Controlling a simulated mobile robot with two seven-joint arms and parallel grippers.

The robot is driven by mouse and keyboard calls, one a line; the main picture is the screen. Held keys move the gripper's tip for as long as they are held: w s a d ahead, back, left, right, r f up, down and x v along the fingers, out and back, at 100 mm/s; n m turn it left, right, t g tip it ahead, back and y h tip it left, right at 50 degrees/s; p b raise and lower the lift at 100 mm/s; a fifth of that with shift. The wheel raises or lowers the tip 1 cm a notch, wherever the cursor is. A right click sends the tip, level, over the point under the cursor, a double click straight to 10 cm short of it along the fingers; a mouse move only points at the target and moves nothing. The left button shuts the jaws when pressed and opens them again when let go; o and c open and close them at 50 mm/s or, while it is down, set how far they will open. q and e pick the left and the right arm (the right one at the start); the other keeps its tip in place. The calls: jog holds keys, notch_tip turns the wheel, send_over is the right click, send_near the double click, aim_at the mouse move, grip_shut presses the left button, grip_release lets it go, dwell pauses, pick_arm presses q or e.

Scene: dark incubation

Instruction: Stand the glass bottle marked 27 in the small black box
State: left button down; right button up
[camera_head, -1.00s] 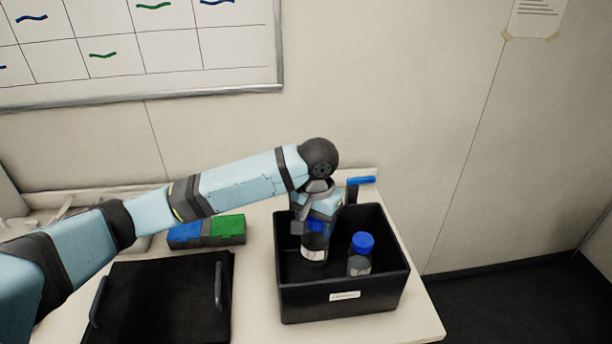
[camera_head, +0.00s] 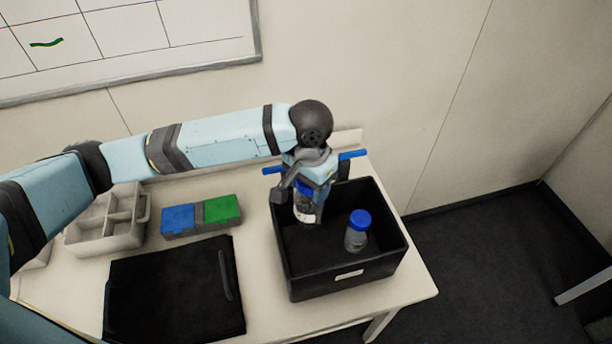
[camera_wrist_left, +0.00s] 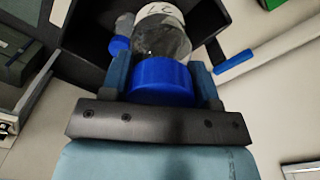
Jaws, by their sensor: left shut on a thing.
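The glass bottle marked 27 (camera_head: 306,209) has a blue cap and a white label. In the left wrist view its label reads 27 (camera_wrist_left: 163,14) and its cap (camera_wrist_left: 162,78) sits between the fingers. My left gripper (camera_head: 306,187) is shut on this bottle by the cap and holds it roughly upright over the back left part of the small black box (camera_head: 342,284). I cannot tell how far its base is above the box floor. A second blue-capped bottle (camera_head: 357,236) stands in the right part of the box. My right gripper is not in view.
A black lid-like panel with a handle (camera_head: 170,290) lies left of the box. A blue and green block (camera_head: 200,216) and a grey divided tray (camera_head: 108,238) are behind it. The wall is close behind the table (camera_head: 262,318).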

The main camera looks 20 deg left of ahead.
pick_arm(q)
jog(key=shift+f, duration=0.35)
notch_tip(320, 180, down, 4)
jog(key=shift+a+f+b, duration=0.1)
jog(key=shift+f+b, duration=0.05)
jog(key=shift+b, duration=0.5)
notch_tip(320, 180, down, 3)
jog(key=b, duration=0.3)
jog(key=shift+f, duration=0.25)
notch_tip(320, 180, down, 10)
jog(key=b, duration=0.1)
jog(key=shift+b, duration=0.35)
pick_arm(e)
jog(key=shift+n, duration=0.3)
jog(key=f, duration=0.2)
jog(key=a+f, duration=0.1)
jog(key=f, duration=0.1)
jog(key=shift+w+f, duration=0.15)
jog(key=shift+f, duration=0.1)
pick_arm(q)
jog(key=shift+f, duration=0.85)
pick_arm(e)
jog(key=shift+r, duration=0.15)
pick_arm(q)
jog(key=shift+c, duration=1.4)
grip_release()
jog(key=shift+f, duration=0.1)
